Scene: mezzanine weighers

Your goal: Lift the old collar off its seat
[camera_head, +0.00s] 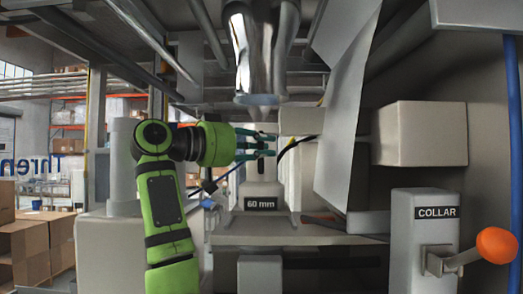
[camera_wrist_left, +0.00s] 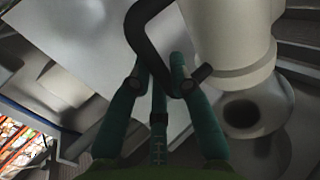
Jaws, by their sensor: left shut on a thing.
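My left gripper (camera_head: 262,145) reaches in from the left on its green arm, with its teal fingers in front of a pale cylindrical body. In the left wrist view the fingers (camera_wrist_left: 160,85) are shut on a dark curved bar (camera_wrist_left: 137,30). The bar also shows as a black arc (camera_head: 296,143) right of the fingers. A pale block labelled "60 mm" (camera_head: 261,204) stands under the gripper. In the left wrist view a pale cylinder (camera_wrist_left: 235,35) is right of the fingers, near a round opening (camera_wrist_left: 243,112). I cannot tell which part is the old collar. My right gripper is out of view.
A shiny metal chute (camera_head: 257,55) hangs just above the gripper. A tilted grey panel (camera_head: 345,125) and a beige box (camera_head: 420,134) are to the right. A "COLLAR" post (camera_head: 424,240) carries an orange-knobbed lever (camera_head: 495,245). A ledge (camera_head: 270,238) lies below.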

